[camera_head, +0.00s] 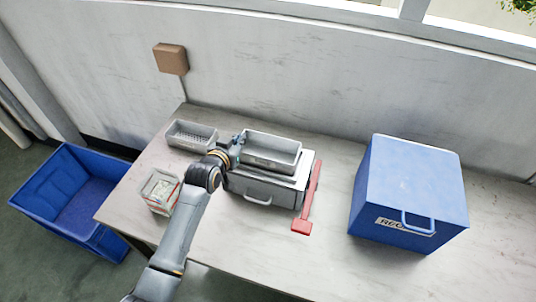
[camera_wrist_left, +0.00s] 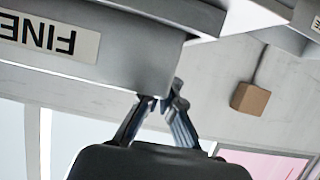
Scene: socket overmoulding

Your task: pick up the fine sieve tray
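The fine sieve tray (camera_head: 270,153) is a grey, open rectangular tray above the grey drawer unit on the table. In the left wrist view its wall (camera_wrist_left: 140,58) carries an upside-down label (camera_wrist_left: 48,34) reading FINE. My left gripper (camera_head: 238,142) is at the tray's left end. In the left wrist view its fingers (camera_wrist_left: 162,100) come together at the tray's rim and look shut on it. The exact contact is partly hidden. I cannot tell whether the tray is clear of the surface below. My right gripper is not in view.
A second grey tray (camera_head: 191,135), with a perforated floor, stands at the back left. A small container (camera_head: 160,191) is in front of it. A red T-shaped tool (camera_head: 308,200) lies right of the drawer unit (camera_head: 262,190). A blue box (camera_head: 412,185) stands right; a blue bin (camera_head: 72,205) is left.

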